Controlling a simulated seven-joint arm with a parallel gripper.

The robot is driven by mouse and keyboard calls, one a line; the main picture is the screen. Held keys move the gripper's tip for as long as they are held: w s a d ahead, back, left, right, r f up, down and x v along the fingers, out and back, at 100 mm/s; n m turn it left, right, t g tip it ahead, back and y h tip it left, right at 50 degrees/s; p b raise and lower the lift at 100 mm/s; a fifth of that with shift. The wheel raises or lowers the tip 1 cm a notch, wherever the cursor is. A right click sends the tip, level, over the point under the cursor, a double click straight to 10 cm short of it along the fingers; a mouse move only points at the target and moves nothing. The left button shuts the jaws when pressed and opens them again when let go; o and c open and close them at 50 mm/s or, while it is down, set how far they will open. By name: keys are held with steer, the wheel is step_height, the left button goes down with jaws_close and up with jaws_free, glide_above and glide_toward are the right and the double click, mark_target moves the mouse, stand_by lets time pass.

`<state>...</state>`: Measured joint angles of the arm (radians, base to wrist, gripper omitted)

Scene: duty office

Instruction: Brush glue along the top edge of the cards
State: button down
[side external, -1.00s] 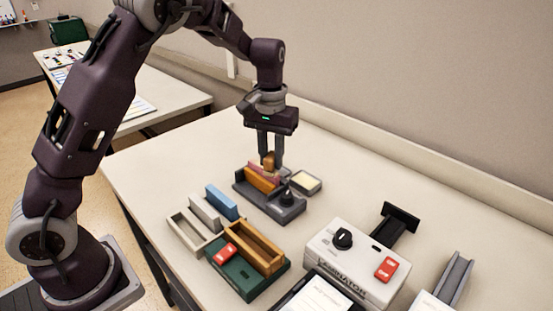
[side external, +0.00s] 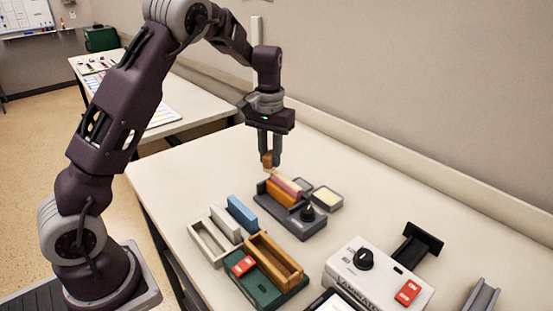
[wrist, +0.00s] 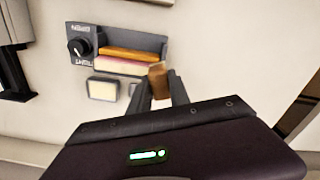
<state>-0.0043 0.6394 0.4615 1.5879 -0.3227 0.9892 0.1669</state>
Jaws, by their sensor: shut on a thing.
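A dark grey holder (side external: 303,227) with a black knob (side external: 307,213) stands on the table. An orange block (side external: 280,194) and a pink block (side external: 289,186), which look like the card stacks, stand side by side in it. The wrist view shows the orange block (wrist: 140,53) and the pink one (wrist: 115,66); whether glue is on their edges I cannot tell. My gripper (side external: 269,161) is shut on a small brown-handled brush (wrist: 158,81), at one end of the pink block. Its pale tip points down; contact is unclear. A shallow grey dish with a cream filling (side external: 327,198) stands beside the holder.
A white laminator (side external: 380,273) is at right. The table behind the dish is clear.

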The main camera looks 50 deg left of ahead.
steer(key=shift+d+r, duration=0.1)
steer(key=shift+r, duration=3.95)
